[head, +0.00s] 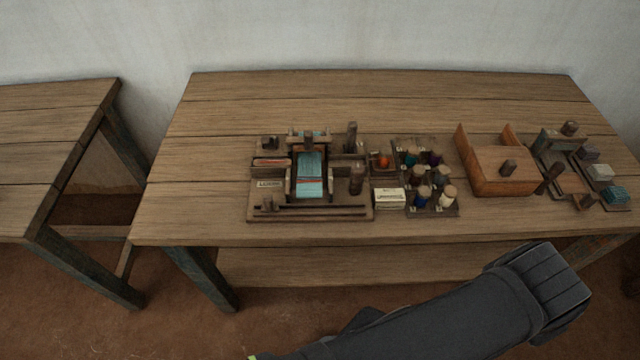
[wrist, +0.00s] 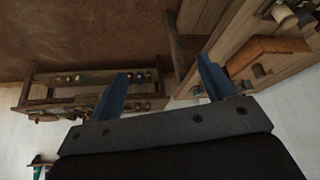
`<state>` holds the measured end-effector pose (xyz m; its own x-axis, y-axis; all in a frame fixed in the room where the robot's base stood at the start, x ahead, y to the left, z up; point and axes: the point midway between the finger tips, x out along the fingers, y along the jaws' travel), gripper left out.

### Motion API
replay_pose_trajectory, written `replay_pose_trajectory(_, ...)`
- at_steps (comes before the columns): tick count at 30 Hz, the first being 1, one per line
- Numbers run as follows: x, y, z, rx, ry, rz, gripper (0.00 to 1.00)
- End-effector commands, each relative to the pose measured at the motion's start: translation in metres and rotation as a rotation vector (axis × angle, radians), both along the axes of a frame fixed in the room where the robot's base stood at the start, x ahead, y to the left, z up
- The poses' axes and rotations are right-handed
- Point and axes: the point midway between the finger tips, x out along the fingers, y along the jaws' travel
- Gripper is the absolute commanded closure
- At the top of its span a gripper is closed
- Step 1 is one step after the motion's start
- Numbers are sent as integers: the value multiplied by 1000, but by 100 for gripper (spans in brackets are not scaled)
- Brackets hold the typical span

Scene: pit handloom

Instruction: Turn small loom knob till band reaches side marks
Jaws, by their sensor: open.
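The small loom (head: 264,209) sits on the table in the head view, with light blue cloth (head: 310,168) between its wooden side rails. A thin reddish band (head: 308,181) crosses the cloth near its front part. A dark brown rounded knob-like piece (head: 356,180) stands at the loom's right side; I cannot tell for sure that it is the knob. The side marks are too small to make out. My gripper (wrist: 162,70) shows in the wrist view with two blue fingers spread apart and nothing between them. It is away from the loom, which I cannot make out in that view.
Right of the loom stand a tray of colored spools (head: 432,210), a pale labeled block (head: 389,198) and an orange-brown wooden box (head: 492,184), also in the wrist view (wrist: 282,50). Small blocks and posts fill the table's right end. The table's left part (head: 200,170) is clear.

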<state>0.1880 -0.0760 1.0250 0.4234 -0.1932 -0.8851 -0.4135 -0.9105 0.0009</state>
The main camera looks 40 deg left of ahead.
Motion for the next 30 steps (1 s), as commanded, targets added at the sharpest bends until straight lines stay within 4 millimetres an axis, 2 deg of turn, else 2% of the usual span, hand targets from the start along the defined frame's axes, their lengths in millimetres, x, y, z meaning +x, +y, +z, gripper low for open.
replay_pose_trajectory(1,5,-4,4,0,-3,-9,35)
replay_pose_trajectory(3,16,-12,13,-1,-14,-31,49)
replay_pose_trajectory(12,92,-73,61,-8,-101,-174,49)
replay_pose_trajectory(15,116,-91,71,-10,-123,-199,49)
replay_pose_trajectory(19,147,-103,79,-9,-134,-195,49)
replay_pose_trajectory(21,168,-99,82,-5,-127,-160,49)
replay_pose_trajectory(23,185,-86,83,0,-110,-104,49)
replay_pose_trajectory(26,203,-58,84,7,-73,-3,49)
replay_pose_trajectory(30,221,-8,83,12,-10,162,49)
